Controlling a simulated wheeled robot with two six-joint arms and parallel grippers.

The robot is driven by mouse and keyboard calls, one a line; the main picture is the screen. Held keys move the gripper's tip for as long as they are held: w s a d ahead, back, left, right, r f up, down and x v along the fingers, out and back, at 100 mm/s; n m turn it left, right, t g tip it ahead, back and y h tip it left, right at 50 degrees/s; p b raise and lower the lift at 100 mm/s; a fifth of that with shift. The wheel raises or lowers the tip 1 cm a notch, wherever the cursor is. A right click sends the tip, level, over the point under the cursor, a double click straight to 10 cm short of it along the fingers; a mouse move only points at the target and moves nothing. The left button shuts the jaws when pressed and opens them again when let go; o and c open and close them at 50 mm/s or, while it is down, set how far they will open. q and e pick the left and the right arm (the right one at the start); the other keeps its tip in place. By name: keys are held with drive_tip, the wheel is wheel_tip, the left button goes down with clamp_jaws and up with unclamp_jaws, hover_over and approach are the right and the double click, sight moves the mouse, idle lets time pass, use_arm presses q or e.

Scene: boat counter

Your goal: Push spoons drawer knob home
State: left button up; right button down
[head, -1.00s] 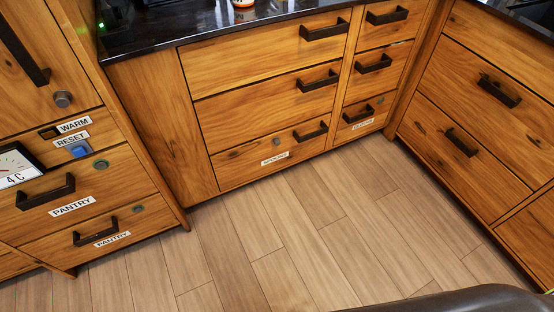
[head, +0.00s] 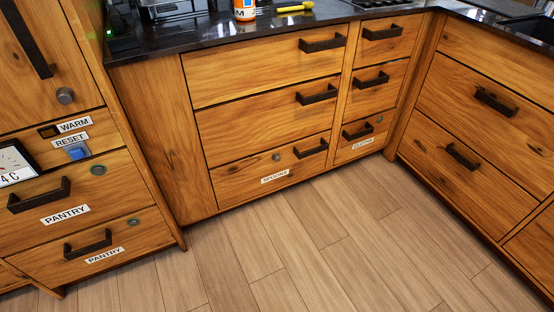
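The spoons drawer (head: 235,182) is the wide bottom drawer of the middle cabinet. It looks shut, with its front in line with the drawers above. Its label (head: 275,174) reads SPOONS. A small round grey knob (head: 276,157) sits above the label, left of the dark bar handle (head: 311,148). The knob looks grey and seems to stand out a little, but it is too small to be sure. Neither of my grippers is in view.
The cloths drawer (head: 352,150) beside it has a greenish knob (head: 379,119). Pantry drawers (head: 50,225) with green-ringed knobs stand at left, more drawers at right. An orange bottle (head: 244,10) stands on the dark counter (head: 200,35). The wood floor (head: 300,250) is clear.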

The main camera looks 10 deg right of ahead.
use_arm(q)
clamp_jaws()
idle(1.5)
